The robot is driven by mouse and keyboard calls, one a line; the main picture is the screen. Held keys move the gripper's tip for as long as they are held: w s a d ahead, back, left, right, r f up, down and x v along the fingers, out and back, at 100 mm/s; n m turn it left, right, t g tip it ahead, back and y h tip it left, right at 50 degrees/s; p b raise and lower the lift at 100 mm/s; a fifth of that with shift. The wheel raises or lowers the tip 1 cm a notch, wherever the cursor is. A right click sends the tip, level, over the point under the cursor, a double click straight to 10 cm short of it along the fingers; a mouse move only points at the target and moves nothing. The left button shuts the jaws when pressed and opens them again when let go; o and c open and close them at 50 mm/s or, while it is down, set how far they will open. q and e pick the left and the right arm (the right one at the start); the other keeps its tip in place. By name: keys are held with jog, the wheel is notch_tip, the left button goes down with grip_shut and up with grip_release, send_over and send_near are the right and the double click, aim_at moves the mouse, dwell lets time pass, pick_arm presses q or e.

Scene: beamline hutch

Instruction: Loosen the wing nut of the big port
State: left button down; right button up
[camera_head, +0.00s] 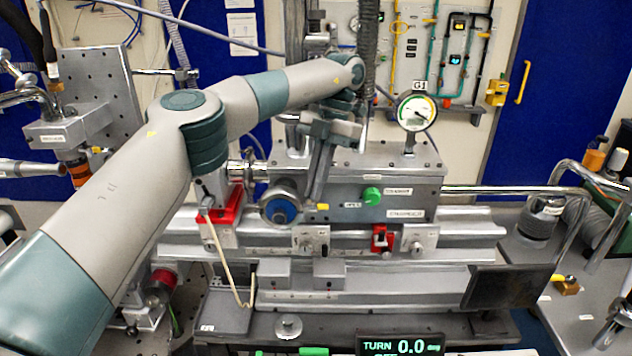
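The big port appears to be the round metal flange with a blue centre (281,210) on the front left of the grey chamber (340,180). I cannot make out its wing nut clearly. My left arm comes in from the left and passes above the port. My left gripper (316,195) points down in front of the chamber, just right of the port. Its fingers show nearly edge-on, so I cannot tell if they are open, or if they touch anything. A display (400,346) at the bottom reads TURN 0.0 deg. My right gripper is not in view.
A round gauge labelled G1 (416,112) stands on the chamber. A green knob (372,195) is on its front. A red bracket (220,222) is left of the port, and a red clamp (382,240) sits on the rail below. Metal pipes (575,205) crowd the right.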

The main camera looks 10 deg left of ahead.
pick_arm(q)
jog(key=shift+f, duration=0.15)
dwell(0.3)
jog(key=c, duration=2.3)
grip_release()
